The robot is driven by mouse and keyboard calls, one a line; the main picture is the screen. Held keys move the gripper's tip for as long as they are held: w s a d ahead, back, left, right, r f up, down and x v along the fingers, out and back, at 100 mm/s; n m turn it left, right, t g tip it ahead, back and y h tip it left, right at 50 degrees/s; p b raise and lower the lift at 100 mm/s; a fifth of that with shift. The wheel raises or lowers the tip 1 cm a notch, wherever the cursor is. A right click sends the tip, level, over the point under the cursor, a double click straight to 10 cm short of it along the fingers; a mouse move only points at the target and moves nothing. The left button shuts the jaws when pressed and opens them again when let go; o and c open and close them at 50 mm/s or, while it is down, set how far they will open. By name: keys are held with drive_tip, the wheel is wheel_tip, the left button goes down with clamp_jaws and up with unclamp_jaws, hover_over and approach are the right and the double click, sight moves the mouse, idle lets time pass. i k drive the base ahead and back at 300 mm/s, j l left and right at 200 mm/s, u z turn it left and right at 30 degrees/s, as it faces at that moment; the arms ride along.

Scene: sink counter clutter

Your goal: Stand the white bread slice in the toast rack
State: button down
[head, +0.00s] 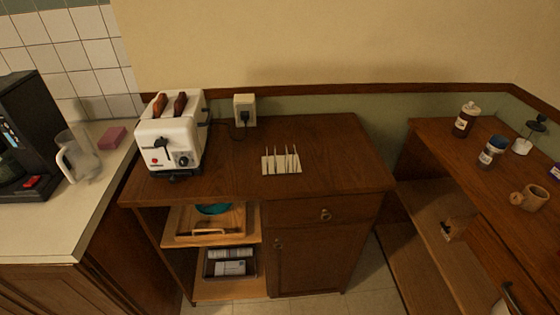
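The toast rack (281,167) stands on the brown wooden cabinet, right of the toaster. It has a pale base and several thin upright dividers, and no slice shows between them. The white toaster (170,140) stands at the cabinet's left. Two brown slices stick up from its slots, a left slice (159,105) and a right slice (180,104). I cannot make out a slice that looks clearly white. My gripper is not in view.
A wall outlet (245,112) with a plug and dark cord is behind the cabinet top (335,160), whose right part is clear. Left, a pale counter holds a glass pitcher (78,157) and pink sponge (112,138). Right, a wooden unit holds bottles and a mug (528,198).

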sight(281, 158)
drive_tip(key=i+j, duration=0.35)
drive_tip(key=i+j+u, duration=0.2)
drive_tip(key=i, duration=0.25)
drive_tip(key=i+j+u, duration=0.2)
drive_tip(key=i, duration=0.3)
drive_tip(key=i+j+u, duration=0.2)
drive_tip(key=i, duration=0.3)
